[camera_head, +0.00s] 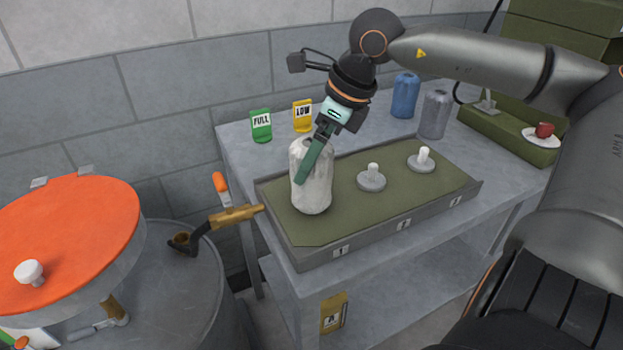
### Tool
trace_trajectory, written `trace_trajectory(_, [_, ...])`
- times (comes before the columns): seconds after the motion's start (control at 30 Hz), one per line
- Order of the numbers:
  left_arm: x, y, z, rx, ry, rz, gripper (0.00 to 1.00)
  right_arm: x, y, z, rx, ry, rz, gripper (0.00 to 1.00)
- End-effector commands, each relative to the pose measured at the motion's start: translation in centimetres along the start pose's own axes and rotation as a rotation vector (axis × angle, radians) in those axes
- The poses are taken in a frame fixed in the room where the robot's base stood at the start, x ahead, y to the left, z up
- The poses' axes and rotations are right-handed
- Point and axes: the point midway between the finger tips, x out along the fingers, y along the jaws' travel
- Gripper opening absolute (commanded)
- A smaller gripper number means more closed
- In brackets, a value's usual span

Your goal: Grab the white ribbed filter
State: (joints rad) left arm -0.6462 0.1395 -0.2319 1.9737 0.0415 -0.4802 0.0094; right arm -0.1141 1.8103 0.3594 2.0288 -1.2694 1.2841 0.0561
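The white ribbed filter (318,192) stands upright at the left end of the green-topped tray (392,205) on the grey bench. My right gripper (309,163) comes down over it from above, its arm entering from the right. One green finger lies across the filter's front upper side. The other finger is hidden, so I cannot tell whether the gripper is open around the filter or shut on it. My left gripper is not in view.
Two bare pegs (372,178) (421,160) stand on the tray right of the filter. Blue (404,95) and grey (435,115) filters stand behind. Green FULL (261,125) and yellow LOW (303,116) signs stand at the back. An orange-lidded drum (70,235) is at left.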

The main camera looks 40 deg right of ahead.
Motion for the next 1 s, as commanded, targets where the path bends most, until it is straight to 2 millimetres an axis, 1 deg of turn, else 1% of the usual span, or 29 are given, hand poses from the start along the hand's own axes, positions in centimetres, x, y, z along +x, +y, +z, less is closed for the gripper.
trace_trajectory(0.03, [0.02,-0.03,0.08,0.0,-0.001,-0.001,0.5,0.5,0.03,-0.05,0.0,0.002,0.001,1.0])
trace_trajectory(0.1, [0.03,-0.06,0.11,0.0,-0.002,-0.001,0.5,0.85,0.02,-0.04,0.0,0.001,0.0,1.0])
trace_trajectory(0.37, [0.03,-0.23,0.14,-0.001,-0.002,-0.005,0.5,0.95,0.0,0.02,-0.001,-0.001,-0.001,1.0])
trace_trajectory(1.0, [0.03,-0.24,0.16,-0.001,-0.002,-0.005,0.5,0.93,-0.01,0.0,0.0,-0.001,-0.001,0.28])
